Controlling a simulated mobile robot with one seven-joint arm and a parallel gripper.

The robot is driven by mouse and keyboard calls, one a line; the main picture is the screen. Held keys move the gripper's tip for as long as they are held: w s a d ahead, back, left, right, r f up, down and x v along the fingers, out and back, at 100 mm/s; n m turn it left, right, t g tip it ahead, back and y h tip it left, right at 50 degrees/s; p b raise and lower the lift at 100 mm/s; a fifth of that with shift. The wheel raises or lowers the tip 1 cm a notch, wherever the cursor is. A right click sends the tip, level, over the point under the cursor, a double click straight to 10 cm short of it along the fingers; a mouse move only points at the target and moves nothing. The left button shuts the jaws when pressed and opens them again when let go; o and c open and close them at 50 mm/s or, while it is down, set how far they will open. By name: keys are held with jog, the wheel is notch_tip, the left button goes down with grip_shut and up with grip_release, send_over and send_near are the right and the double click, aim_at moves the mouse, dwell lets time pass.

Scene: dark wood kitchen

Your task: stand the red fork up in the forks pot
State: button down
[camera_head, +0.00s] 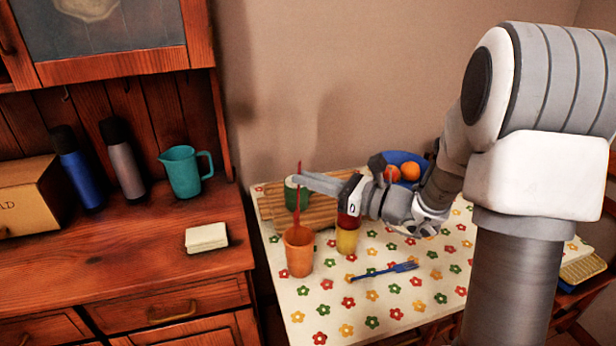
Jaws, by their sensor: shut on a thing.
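My gripper (301,180) reaches in from the right and is shut on the red fork (298,207). The fork stands nearly upright between the fingers. Its lower end is at the mouth of an orange pot (298,257); I cannot tell how far inside it is. The orange pot stands upright on the flowered tablecloth. No label shows which pot is for forks. A blue fork (385,271) lies flat on the cloth to the right of the pot.
A green cup (291,196) stands on a wooden board (322,213) behind the fork. A yellow cup (347,241) with red above it stands right of the orange pot. A blue bowl (407,156) holds fruit behind my arm. The cloth's front is mostly clear.

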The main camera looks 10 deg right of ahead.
aim_at(299, 207)
jog(key=shift+f+b, duration=2.9)
jog(key=shift+f, duration=1.2)
jog(key=c, duration=0.9)
grip_release()
jog(key=shift+d, duration=0.1)
jog(key=p+v, duration=0.2)
jog(key=v, duration=1.5)
jog(key=shift+s, duration=0.1)
